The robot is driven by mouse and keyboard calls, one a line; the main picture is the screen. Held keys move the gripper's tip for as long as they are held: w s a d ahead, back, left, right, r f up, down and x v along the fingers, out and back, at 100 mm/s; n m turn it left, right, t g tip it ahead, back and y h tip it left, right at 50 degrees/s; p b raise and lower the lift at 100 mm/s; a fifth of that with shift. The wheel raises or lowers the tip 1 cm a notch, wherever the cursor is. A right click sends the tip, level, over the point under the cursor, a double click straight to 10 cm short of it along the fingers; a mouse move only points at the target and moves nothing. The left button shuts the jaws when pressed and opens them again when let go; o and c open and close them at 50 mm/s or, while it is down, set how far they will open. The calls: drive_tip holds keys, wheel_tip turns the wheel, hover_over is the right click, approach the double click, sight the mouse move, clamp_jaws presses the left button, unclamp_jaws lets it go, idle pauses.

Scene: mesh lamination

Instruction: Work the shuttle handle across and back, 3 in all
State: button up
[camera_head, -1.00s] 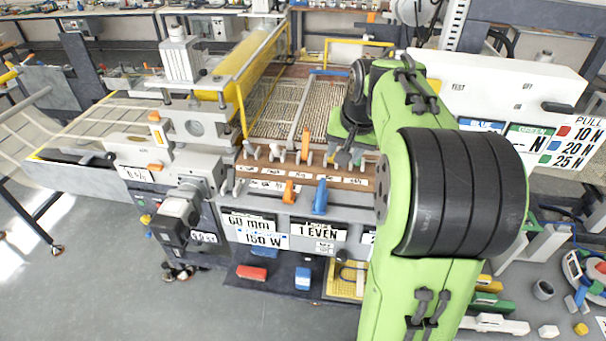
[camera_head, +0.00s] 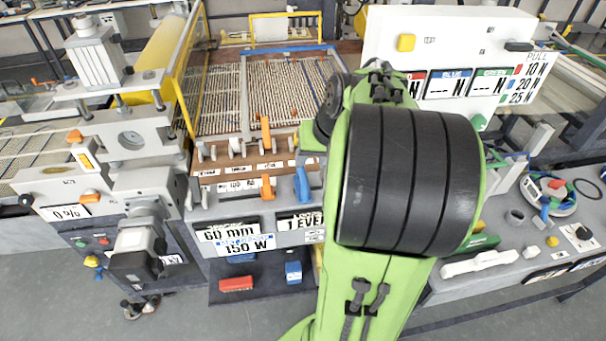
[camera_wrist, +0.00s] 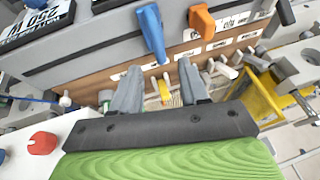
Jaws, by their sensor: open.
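My gripper (camera_wrist: 158,68) is open and empty in the wrist view, with two grey fingers pointing at the wooden strip with white labels. A small yellow handle (camera_wrist: 165,91) shows between the fingers, apart from both as far as I can see. A blue lever (camera_wrist: 151,32) and an orange lever (camera_wrist: 201,20) lie beyond the fingertips. In the head view the blue lever (camera_head: 302,185) and orange lever (camera_head: 268,187) sit on the front panel, and a taller orange handle (camera_head: 266,134) stands behind. I cannot tell which is the shuttle handle. My arm hides my gripper there.
The mesh bed (camera_head: 220,105) lies behind the levers, with a yellow frame (camera_head: 185,75) at its left. A white panel (camera_head: 450,35) with force readouts stands at right. In the wrist view a red knob (camera_wrist: 43,143) is at lower left and a yellow guard (camera_wrist: 258,98) at right.

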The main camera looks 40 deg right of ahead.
sight(304, 174)
drive_tip(key=x, duration=0.7)
drive_tip(key=shift+f+b, duration=0.15)
drive_tip(key=shift+b, duration=0.25)
drive_tip(key=shift+s, duration=0.1)
drive_tip(key=shift+c, duration=0.2)
drive_tip(key=shift+d, duration=0.1)
clamp_jaws()
